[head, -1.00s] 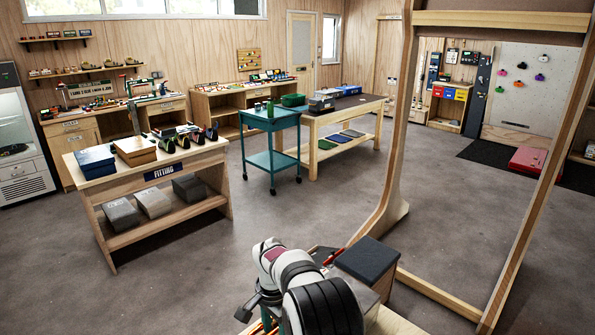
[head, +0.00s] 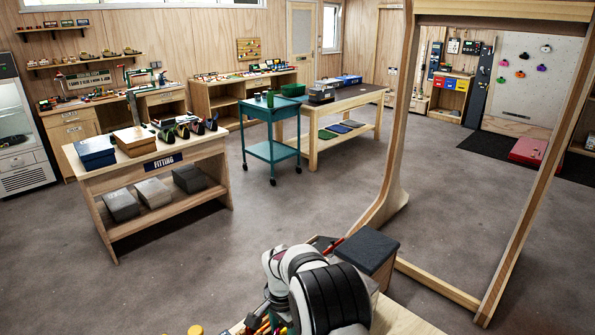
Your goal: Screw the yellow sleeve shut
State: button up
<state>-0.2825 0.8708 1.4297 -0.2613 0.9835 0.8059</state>
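I cannot make out the yellow sleeve for certain. A small yellow piece (head: 195,330) shows at the bottom edge of the head view, cut off by the frame. Several small orange, yellow and red things (head: 268,325) lie on the wooden bench top below my arm, partly hidden by it. My white and black arm bends down over this bench. A dark part at the end of my arm, seemingly my gripper (head: 259,310), shows low by these things. Its fingers cannot be made out, nor whether it holds anything.
Farther off are the fitting bench (head: 150,160), a teal trolley (head: 272,150) and a long table (head: 345,105). Open grey floor lies between.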

jog(key=shift+w+a+f, duration=0.1)
jog(key=shift+w+a, duration=0.9)
dwell(0.7)
jog(key=shift+r, duration=0.85)
jog(key=shift+s+d, duration=1)
